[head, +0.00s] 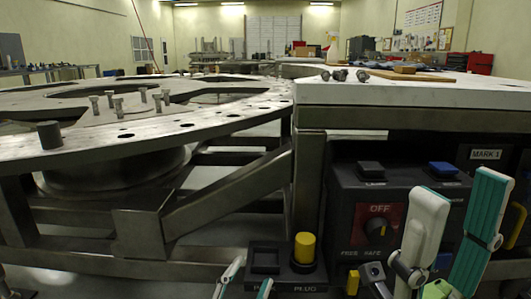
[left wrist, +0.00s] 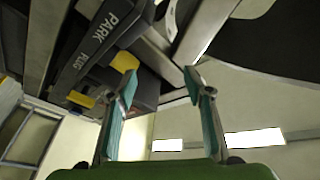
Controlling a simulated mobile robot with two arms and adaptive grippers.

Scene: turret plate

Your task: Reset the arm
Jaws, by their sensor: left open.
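My left gripper (head: 246,279) is at the bottom centre of the head view, just in front of the dark box with a yellow plug (head: 305,248). Its teal-padded fingers are apart and empty in the left wrist view (left wrist: 160,92). The box, labelled PARK PLUG (left wrist: 108,30), shows beyond them there. My right gripper (head: 462,182) is at the lower right of the head view, its teal-and-white fingers apart with nothing between them. It stands in front of the dark control panel (head: 345,205), partly hiding it. The panel has an OFF dial (head: 380,227) and a blue button (head: 443,168).
The large metal turret plate (head: 220,128) with several upright bolts (head: 118,107) fills the left on a steel frame. A white-topped bench (head: 400,95) holds loose bolts (head: 340,75) above the panel. A MARK 1 label (head: 485,154) is at the right.

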